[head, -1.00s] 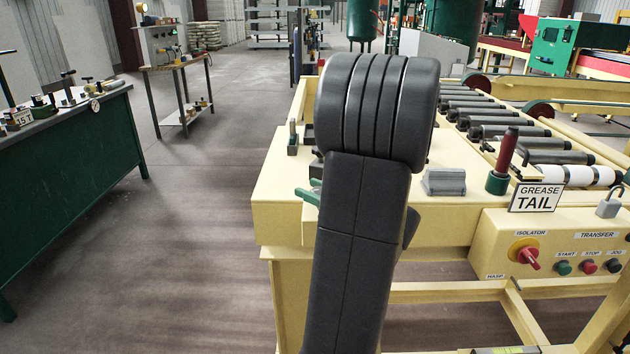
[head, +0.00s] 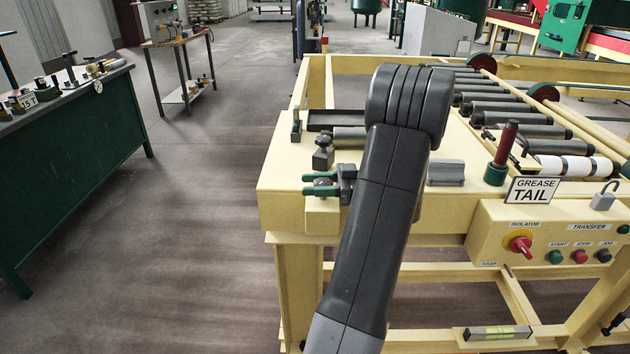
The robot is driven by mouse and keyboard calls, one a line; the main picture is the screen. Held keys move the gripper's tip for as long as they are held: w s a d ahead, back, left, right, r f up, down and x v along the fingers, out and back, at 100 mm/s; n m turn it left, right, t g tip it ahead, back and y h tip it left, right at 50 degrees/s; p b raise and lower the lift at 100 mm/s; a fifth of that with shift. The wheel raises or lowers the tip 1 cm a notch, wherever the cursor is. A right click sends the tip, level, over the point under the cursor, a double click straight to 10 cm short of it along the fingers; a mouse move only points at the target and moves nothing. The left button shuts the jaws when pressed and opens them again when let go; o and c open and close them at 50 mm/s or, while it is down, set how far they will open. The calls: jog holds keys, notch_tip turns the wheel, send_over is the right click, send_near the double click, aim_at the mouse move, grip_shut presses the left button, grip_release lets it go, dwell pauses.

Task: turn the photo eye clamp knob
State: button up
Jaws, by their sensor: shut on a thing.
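My gripper (head: 318,185) shows at the left of my dark arm, its two green fingers pointing left at the near left corner of the cream conveyor frame (head: 282,200). The fingers are closed on a small grey piece between them, which I take for the photo eye clamp knob; it is mostly covered by the fingers. A dark grey block with a round dark top (head: 323,153) stands upright just behind the fingers on the frame. My arm hides the area to the right of the gripper.
A small green-based post (head: 296,126) and a dark tray (head: 335,119) are behind. A grey block (head: 445,173), a red-handled tool (head: 503,153) and the GREASE TAIL sign (head: 532,190) are to the right. Floor at left is clear up to the green bench (head: 80,170).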

jog(key=shift+r+g, duration=0.15)
jog(key=shift+g, duration=0.15)
jog(key=o, duration=1)
jog(key=shift+a, duration=0.1)
jog(key=shift+c, duration=0.2)
jog(key=shift+d, duration=0.35)
jog(key=w+d+p, duration=0.1)
jog(key=d+p, duration=0.9)
jog(key=d, duration=0.3)
jog(key=shift+w+p, duration=0.25)
jog(key=shift+p, duration=0.15)
